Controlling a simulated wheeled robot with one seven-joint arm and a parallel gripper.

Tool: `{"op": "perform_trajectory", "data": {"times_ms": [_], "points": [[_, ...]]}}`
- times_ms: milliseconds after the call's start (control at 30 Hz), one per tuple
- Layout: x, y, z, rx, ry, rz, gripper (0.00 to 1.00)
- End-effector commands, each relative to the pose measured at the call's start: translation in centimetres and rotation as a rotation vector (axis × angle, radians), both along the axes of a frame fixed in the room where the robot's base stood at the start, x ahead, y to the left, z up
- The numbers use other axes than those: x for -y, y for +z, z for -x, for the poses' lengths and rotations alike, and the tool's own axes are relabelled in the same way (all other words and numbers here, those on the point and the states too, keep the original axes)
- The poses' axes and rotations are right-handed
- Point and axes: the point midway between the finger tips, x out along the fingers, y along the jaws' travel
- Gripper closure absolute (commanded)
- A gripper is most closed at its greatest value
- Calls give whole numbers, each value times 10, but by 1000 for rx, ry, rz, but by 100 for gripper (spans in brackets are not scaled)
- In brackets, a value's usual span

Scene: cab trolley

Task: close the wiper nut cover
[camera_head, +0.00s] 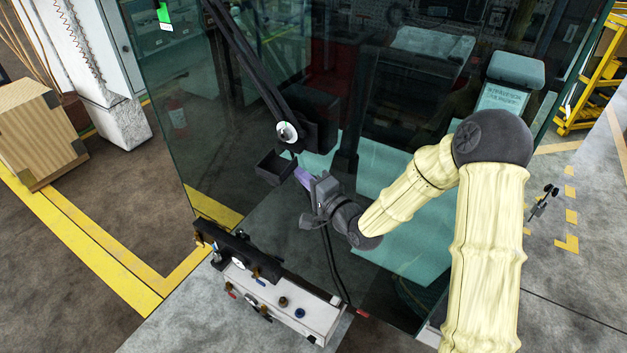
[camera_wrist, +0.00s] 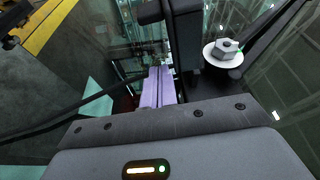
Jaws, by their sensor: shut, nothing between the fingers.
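The wiper nut cover (camera_head: 275,168) is a dark, box-like flap standing open at the lower left of the wiper nut, at the foot of the wiper arm. The nut (camera_head: 287,131) is exposed on its pale round washer. In the wrist view the nut (camera_wrist: 225,50) is at the upper right, with the dark cover (camera_wrist: 185,45) to its left. My gripper (camera_head: 300,172) has its purple fingers shut and empty, just right of the cover in the head view. The fingers (camera_wrist: 156,82) also show in the wrist view. I cannot tell whether they touch the cover.
The wiper arm (camera_head: 252,65) runs up and left across the glass cab front (camera_head: 220,120). A white trolley (camera_head: 285,307) with several small fittings stands below my gripper. A dark hose (camera_head: 333,270) hangs nearby. Open floor lies to the left.

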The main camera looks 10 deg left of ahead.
Motion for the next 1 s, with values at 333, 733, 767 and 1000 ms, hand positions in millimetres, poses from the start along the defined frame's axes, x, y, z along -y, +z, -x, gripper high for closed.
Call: {"op": "perform_trajectory", "data": {"times_ms": [333, 733, 767, 1000], "points": [[-31, 2, 2, -5, 12, 2, 100], [-35, -4, 20, 0, 1, 2, 100], [-35, -4, 20, 0, 1, 2, 100], [-36, -4, 21, -2, 3, 0, 100]]}}
